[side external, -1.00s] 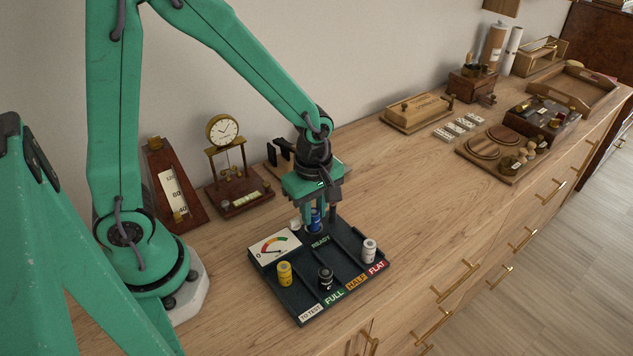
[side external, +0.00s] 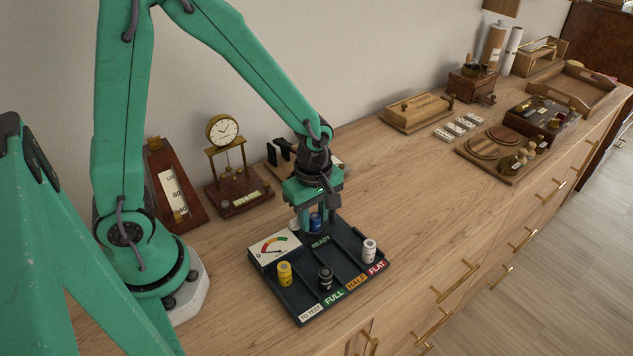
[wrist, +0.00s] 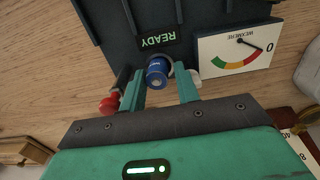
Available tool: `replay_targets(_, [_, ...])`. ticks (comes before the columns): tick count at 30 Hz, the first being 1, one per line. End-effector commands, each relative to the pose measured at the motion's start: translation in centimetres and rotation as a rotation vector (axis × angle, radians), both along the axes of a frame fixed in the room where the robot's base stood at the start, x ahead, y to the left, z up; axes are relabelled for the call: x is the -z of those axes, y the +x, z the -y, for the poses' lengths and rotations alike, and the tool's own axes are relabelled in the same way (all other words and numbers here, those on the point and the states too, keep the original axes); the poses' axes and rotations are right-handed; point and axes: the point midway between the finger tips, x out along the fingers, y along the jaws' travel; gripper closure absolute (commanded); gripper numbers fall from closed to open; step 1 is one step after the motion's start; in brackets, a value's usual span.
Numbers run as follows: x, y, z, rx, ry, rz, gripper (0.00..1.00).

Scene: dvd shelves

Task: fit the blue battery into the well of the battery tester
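The blue battery (side external: 316,221) stands upright at the back of the dark battery tester (side external: 290,293), beside the READY label. In the wrist view the blue battery (wrist: 157,72) is at the round well (wrist: 170,60), whose dark rim shows around its far side; how deep it sits I cannot tell. My gripper (side external: 318,221) points down over it. In the wrist view its fingers (wrist: 160,88) are on either side of the battery with a gap at each side, so it is open. The tester's dial (side external: 274,246) is left of the well.
A yellow battery (side external: 284,273), a black one (side external: 325,278) and a white one (side external: 369,250) stand in the tester's lanes. A red knob (wrist: 109,104) is close outside one finger.

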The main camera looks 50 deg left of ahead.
Motion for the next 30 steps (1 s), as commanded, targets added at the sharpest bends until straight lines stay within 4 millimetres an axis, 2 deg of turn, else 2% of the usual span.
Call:
replay_targets(5, [-0.5, 0.1, 0.0, 0.000, 0.000, 0.003, 0.68])
replay_targets(11, [-2.1, 0.1, 0.0, 0.000, -0.001, 0.005, 0.68])
replay_targets(30, [-11.1, 0.1, 0.0, 0.000, -0.001, 0.004, 0.68])
